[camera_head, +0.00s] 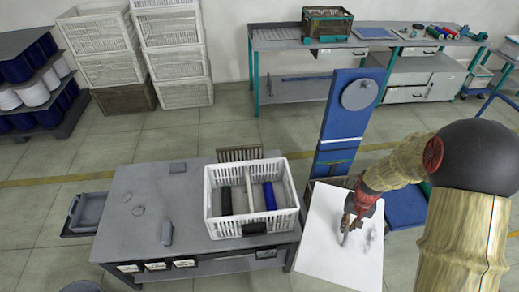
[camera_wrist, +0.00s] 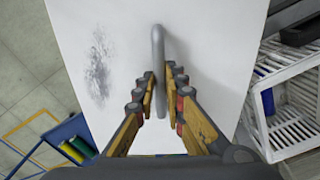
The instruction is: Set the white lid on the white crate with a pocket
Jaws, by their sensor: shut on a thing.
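The white lid (camera_head: 325,238) is a flat white panel with a grey smudge, held tilted to the right of the crate in the head view. It fills the middle of the wrist view (camera_wrist: 205,30). My gripper (camera_head: 346,228) is shut on the grey bar handle (camera_wrist: 158,48) of the lid; the fingers (camera_wrist: 160,95) close on both sides of it. The white crate (camera_head: 252,235) stands on the grey table, open at the top, with dark, white and blue rolls inside. A dark pocket (camera_head: 254,228) is on its front wall. Part of the crate shows at the right in the wrist view (camera_wrist: 285,140).
The grey table (camera_head: 130,220) carries a small grey block (camera_head: 166,233) and two round pieces left of the crate. A blue upright board (camera_head: 345,120) stands behind the lid. Stacked white crates (camera_head: 105,60) and a workbench (camera_head: 290,45) are at the back.

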